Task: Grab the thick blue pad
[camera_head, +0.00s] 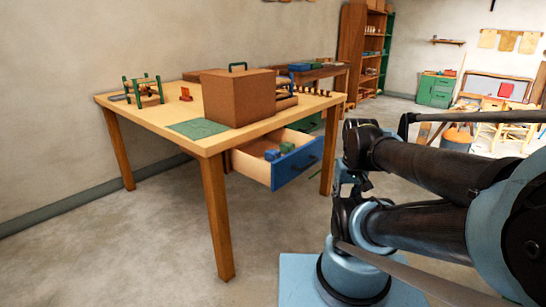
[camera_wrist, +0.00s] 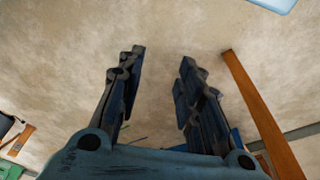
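A small blue block (camera_head: 271,155) lies in the open drawer (camera_head: 248,167) of the wooden table, beside a green block (camera_head: 287,147). It may be the thick blue pad, but it is too small to tell. My gripper is open and empty in the wrist view (camera_wrist: 160,60), with its two fingers apart over bare floor. In the head view my arm hangs to the right of the drawer, clear of it, and the fingers are hard to make out. The wrist view does not clearly show the pad.
The table (camera_head: 158,118) holds a brown box (camera_head: 238,98), a flat green mat (camera_head: 198,128) and a green frame (camera_head: 143,90). The blue-fronted drawer juts out between the legs. A table leg (camera_wrist: 262,115) stands right of my gripper in the wrist view. The floor in front is clear.

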